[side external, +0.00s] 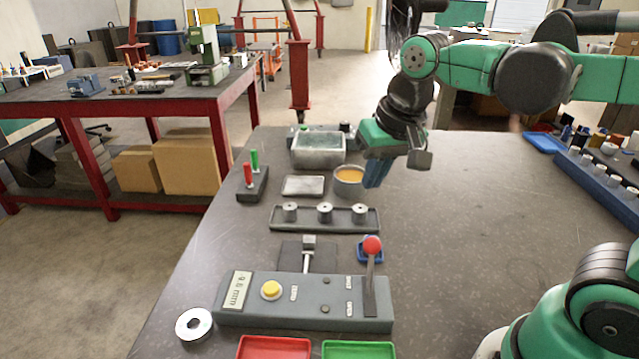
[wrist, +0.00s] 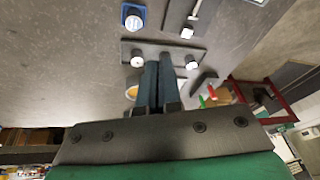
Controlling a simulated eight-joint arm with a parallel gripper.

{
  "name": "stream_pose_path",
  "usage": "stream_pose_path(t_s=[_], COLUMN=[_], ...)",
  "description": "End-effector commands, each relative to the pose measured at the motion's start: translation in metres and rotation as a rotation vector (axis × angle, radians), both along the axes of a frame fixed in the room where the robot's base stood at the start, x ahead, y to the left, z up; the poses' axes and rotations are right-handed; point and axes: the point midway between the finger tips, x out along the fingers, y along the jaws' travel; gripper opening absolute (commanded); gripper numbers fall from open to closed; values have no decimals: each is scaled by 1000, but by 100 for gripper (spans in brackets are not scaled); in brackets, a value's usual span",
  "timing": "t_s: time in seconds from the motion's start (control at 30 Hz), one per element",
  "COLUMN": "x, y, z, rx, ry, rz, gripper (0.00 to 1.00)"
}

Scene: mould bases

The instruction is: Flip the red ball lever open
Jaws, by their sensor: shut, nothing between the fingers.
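The red ball lever (side external: 371,246) stands upright on the right end of the grey control box (side external: 235,318). Its red ball tops a thin metal rod rising from a dark slot plate. My gripper (side external: 375,176) is above the table behind the box, right beside the bowl of orange stuff, pointing down and well apart from the lever. In the wrist view my gripper's two blue fingers (wrist: 159,70) are close together with nothing held. The lever does not show clearly in the wrist view.
The control box has a yellow button (side external: 270,290). Behind it are a rail with three metal spools (side external: 325,212), a bowl (side external: 349,180), a metal tray (side external: 304,186) and a grey bin (side external: 318,155). Red (side external: 273,347) and green (side external: 358,349) trays lie in front. The table right of the lever is clear.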

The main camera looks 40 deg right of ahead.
Motion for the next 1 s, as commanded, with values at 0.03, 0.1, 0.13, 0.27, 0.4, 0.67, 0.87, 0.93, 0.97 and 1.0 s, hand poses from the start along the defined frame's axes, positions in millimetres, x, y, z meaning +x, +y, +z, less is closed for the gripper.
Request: stream_pose_path(t_s=[0.03, 0.1, 0.13, 0.27, 0.4, 0.67, 0.87, 0.93, 0.97, 1.0], x=[4, 6, 7, 9, 9, 9, 12, 13, 14, 15], y=[-1, -2, -2, -3, -3, -3, -4, -5, -5, -5], z=[5, 10, 11, 15, 16, 14, -3, -14, -20, -26], rx=[10, 20, 23, 29, 30, 29, 30, 30, 30, 30], ry=[38, 88, 106, 150, 160, 158, 157, 157, 157, 157], rz=[-49, -114, -138, -200, -215, -212, -212, -211, -211, -211], gripper=[0, 0, 0, 0, 0, 0, 0, 0, 0, 0])
